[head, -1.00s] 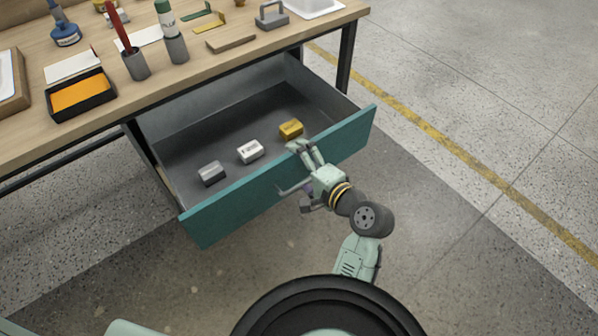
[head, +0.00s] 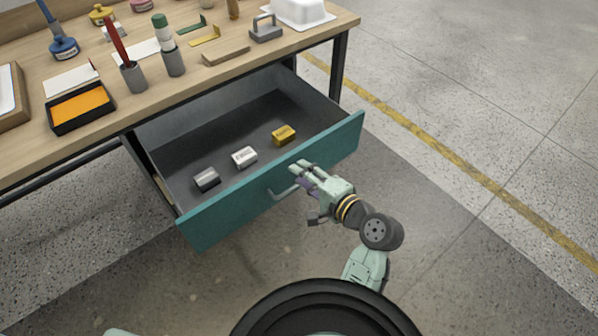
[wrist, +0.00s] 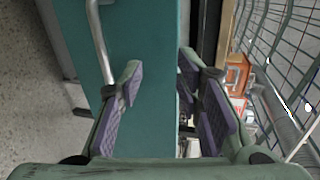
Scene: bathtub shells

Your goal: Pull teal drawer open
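The teal drawer (head: 235,208) stands well out from under the workbench, its inside in plain view. Its grey bar handle (head: 285,192) is on the front panel. My gripper (head: 298,168) is at the panel's upper edge, right of the handle's middle. In the wrist view, the fingers of my gripper (wrist: 160,68) are apart, with the teal panel (wrist: 158,105) showing between them. The handle (wrist: 98,40) runs down beside the left finger and is not between the fingers. Whether a finger touches the panel or handle I cannot tell.
In the drawer lie a dark grey block (head: 206,179), a white block (head: 244,157) and a gold block (head: 284,134). The bench top (head: 180,90) holds an orange-filled tray (head: 80,106), cups and tools. The floor at the right (head: 470,130) is clear.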

